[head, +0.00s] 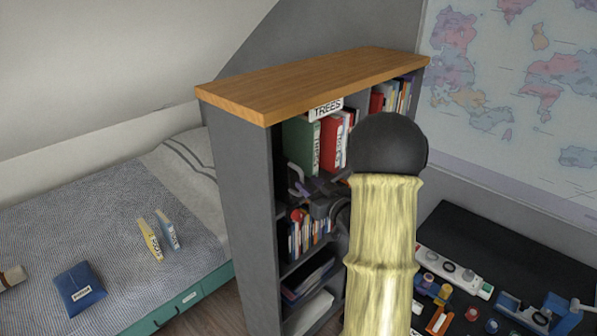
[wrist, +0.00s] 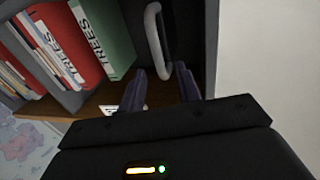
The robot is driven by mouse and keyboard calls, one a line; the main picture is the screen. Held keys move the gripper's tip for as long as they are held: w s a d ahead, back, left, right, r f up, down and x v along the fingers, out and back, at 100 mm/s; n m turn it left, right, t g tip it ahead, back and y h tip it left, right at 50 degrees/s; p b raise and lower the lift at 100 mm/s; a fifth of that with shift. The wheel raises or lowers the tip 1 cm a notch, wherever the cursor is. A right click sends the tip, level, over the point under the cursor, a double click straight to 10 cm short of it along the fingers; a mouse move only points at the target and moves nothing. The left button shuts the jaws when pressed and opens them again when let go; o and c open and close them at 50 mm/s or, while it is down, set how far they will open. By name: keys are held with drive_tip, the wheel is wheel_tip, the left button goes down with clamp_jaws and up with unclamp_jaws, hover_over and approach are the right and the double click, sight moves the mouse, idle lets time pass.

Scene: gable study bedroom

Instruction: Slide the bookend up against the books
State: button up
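The bookend (wrist: 152,32) is a pale grey upright loop in the wrist view, where the shelf appears upside down. It stands beside a green binder (wrist: 105,38), with a narrow gap between them. Red binders (wrist: 83,42) stand beyond the green one. My arm hides much of the gripper (head: 312,192) in the head view.
Lower shelves hold books (head: 305,233). A bed (head: 110,240) is at left; a black desk (head: 480,240) with small items is at right.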

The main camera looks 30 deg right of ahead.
sight(303, 180)
drive_tip(key=w, duration=0.2)
drive_tip(key=w+p, duration=0.1)
drive_tip(key=w, duration=0.1)
drive_tip(key=w+a, duration=0.1)
drive_tip(key=w, duration=0.1)
drive_tip(key=shift+s, duration=0.15)
clamp_jaws()
